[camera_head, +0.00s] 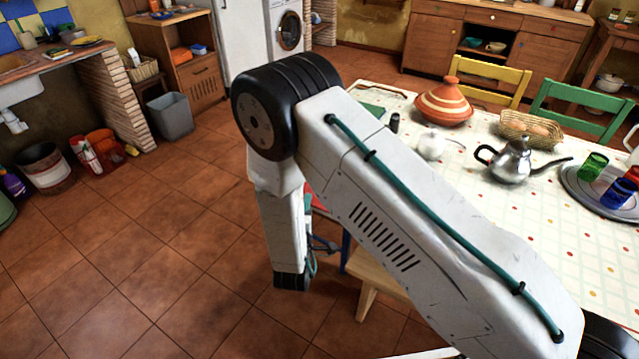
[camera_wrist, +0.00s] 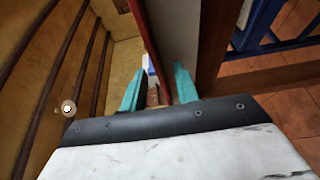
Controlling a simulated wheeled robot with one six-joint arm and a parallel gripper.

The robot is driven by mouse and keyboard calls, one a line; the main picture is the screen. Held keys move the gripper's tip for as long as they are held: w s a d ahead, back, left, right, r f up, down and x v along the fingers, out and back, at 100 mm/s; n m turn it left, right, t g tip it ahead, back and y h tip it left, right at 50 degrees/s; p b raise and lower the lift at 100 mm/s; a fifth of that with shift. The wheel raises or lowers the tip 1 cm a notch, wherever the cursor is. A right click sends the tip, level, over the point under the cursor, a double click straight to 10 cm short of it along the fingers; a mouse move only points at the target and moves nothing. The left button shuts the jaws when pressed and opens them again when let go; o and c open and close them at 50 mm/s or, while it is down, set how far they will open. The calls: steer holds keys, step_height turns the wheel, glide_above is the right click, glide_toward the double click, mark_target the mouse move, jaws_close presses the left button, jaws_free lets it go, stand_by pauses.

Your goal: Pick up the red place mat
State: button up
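I cannot clearly make out the red place mat. In the head view a small red patch (camera_head: 317,202) shows at the table's near edge, mostly hidden by my arm. In the wrist view a thin red strip (camera_wrist: 146,35) runs down along a pale grey panel toward the space between my fingers; I cannot tell if it is the mat's edge. My gripper (camera_wrist: 157,88) has its two teal fingers apart, with a gap between them. I see no clear grip on anything. In the head view my gripper cannot be made out.
The dining table (camera_head: 480,210) holds a tagine (camera_head: 443,102), a white teapot (camera_head: 431,146), a silver kettle (camera_head: 514,160), a basket (camera_head: 531,129) and a tray (camera_head: 580,182) of coloured cups. A wooden seat (camera_head: 375,272) stands by my arm.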

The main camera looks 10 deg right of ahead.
steer(key=shift+w, duration=0.1)
steer(key=shift+c, duration=0.3)
jaws_close()
